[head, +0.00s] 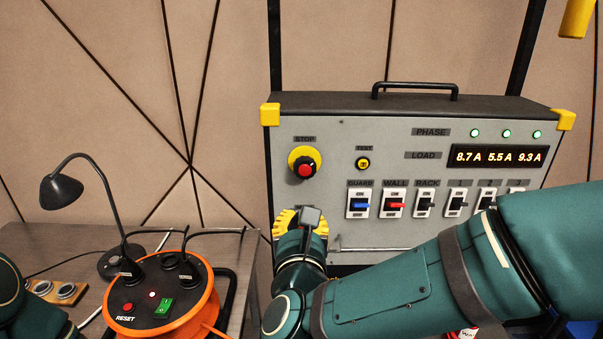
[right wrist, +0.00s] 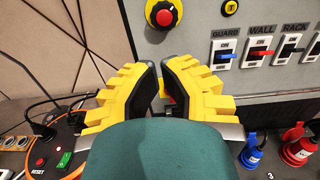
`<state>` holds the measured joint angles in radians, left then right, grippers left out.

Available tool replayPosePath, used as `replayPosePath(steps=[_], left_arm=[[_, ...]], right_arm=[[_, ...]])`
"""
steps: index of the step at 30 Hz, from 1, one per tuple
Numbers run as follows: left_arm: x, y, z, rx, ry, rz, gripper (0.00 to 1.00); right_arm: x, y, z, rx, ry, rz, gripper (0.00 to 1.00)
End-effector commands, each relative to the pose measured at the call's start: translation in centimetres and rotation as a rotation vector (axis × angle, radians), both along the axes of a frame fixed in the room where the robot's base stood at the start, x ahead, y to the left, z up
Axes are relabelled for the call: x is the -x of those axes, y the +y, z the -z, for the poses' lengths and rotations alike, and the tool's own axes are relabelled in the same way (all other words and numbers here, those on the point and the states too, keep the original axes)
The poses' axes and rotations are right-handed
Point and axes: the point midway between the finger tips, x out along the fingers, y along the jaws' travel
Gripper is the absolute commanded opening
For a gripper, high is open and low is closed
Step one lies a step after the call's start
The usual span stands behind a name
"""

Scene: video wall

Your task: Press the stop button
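The stop button (head: 306,170) is a red mushroom cap on a round yellow base, under a STOP label at the upper left of the grey panel (head: 400,150). It also shows at the top of the right wrist view (right wrist: 166,15). My right gripper (head: 300,218) is below the stop button, in front of the panel's lower left part, apart from the button. In the right wrist view its yellow fingers (right wrist: 160,66) stand close, with a narrow gap between them and nothing held. Part of my left arm shows at the head view's lower left edge; its gripper is out of frame.
A small yellow test button (head: 363,163) and a row of switches (head: 425,203) lie right of the stop button. An orange reel (head: 160,300) with a RESET button and a black lamp (head: 72,187) stand on the table at left. Red and blue plugs (right wrist: 297,148) are low right.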

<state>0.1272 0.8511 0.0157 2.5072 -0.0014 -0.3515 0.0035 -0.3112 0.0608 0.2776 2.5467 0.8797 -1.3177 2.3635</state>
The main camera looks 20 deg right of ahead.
Motion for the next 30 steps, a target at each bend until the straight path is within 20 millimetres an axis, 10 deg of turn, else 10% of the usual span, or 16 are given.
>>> replayPosePath(steps=[16,30], left_arm=[[0.0,0.0,-0.1,0.0,0.001,0.0,0.47],[0.2,0.0,-0.9,0.001,0.004,0.0,0.47]], right_arm=[[-0.8,-0.4,-0.2,-0.022,-0.01,0.008,0.0],[-9.1,-2.8,-0.2,-0.02,-0.01,0.008,0.0]])
